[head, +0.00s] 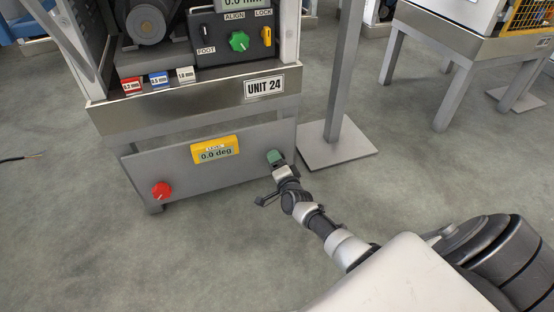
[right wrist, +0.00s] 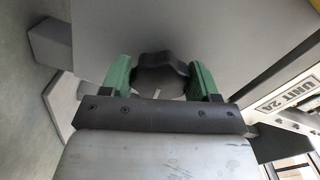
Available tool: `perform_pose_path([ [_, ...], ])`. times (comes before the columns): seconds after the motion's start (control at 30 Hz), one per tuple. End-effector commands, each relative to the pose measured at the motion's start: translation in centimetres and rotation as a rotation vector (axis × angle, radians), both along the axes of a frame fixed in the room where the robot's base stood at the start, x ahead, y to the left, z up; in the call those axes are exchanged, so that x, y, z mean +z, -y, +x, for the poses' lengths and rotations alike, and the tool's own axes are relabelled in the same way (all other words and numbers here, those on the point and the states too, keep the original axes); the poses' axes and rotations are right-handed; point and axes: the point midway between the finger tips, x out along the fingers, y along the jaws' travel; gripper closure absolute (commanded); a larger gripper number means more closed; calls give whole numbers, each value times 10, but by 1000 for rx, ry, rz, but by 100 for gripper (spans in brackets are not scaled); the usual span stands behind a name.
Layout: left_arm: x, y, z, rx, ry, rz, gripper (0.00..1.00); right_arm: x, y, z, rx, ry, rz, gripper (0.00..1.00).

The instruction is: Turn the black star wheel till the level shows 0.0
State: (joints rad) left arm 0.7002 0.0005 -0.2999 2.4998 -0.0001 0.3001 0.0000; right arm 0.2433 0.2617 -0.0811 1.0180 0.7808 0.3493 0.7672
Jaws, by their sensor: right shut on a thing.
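The black star wheel (right wrist: 161,75) sits on the lower grey panel and shows in the right wrist view between two green fingers. My right gripper (head: 275,157) is at the right end of that panel in the head view, where it hides the wheel. In the right wrist view my right gripper (right wrist: 161,82) is shut on the wheel, one finger on each side. The yellow level (head: 215,150) on the panel reads 0.0 deg. My left gripper is not in view.
A red knob (head: 161,190) is at the panel's left end. Above are a green ALIGN knob (head: 239,41), a yellow LOCK lever (head: 267,36) and a black FOOT switch (head: 206,30). A grey post on a base plate (head: 337,156) stands close right of the panel.

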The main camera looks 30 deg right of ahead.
Motion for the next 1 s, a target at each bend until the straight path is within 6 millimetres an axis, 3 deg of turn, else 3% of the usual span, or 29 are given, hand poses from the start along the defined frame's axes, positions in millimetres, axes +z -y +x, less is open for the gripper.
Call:
perform_pose_path([
  [0.5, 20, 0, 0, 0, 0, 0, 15, -1, -1, -1, 2, -101, -406, 63],
  [1.0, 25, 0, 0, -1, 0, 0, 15, -2, 0, -1, 1, -131, -541, 63],
])
